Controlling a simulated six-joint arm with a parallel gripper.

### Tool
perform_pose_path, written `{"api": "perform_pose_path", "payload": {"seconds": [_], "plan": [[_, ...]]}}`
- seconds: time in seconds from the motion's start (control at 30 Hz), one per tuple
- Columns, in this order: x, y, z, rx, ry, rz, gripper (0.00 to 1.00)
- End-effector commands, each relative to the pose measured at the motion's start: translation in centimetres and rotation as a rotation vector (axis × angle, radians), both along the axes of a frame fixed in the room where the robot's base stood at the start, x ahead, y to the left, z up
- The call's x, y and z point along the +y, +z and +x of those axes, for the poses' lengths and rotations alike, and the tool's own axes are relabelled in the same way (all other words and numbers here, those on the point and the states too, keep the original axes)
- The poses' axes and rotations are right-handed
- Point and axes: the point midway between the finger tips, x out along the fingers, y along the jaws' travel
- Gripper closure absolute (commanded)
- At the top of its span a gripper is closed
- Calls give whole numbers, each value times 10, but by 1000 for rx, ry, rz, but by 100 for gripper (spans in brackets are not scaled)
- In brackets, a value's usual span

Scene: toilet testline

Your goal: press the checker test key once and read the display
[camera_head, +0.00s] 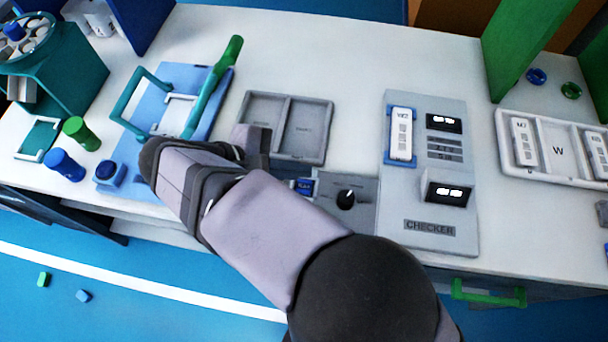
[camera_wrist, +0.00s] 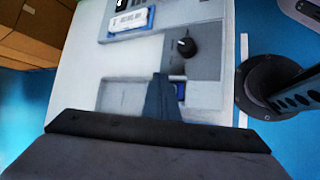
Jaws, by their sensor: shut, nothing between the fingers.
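The grey checker panel (camera_head: 429,215) stands right of centre, marked CHECKER. It has two black displays, an upper one (camera_head: 444,122) and a lower one (camera_head: 448,190), both lit with white characters too small to read. A white module (camera_head: 401,134) sits in its blue holder. A small blue key (camera_head: 304,186) is on the grey panel beside a black knob (camera_head: 346,198); the key also shows partly hidden in the wrist view (camera_wrist: 181,91). My gripper (camera_wrist: 160,77) is shut and empty, close to this blue key; contact cannot be told.
A grey two-compartment tray (camera_head: 328,103) lies behind my gripper. A blue tray with teal handles (camera_head: 213,83) and green and blue cylinders (camera_head: 82,133) stand left. A white tray with modules (camera_head: 559,174) is right. The table between the tray and checker is clear.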

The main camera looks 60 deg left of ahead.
Motion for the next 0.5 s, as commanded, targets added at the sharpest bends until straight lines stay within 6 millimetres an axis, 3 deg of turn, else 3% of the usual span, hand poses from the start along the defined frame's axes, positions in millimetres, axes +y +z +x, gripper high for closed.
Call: {"api": "perform_pose_path", "payload": {"seconds": [0.03,0.2,0.5], "plan": [[0,-13,0,0,0,0,100],[0,-26,0,-1,-1,-1,100],[0,-38,0,0,0,0,100]]}}
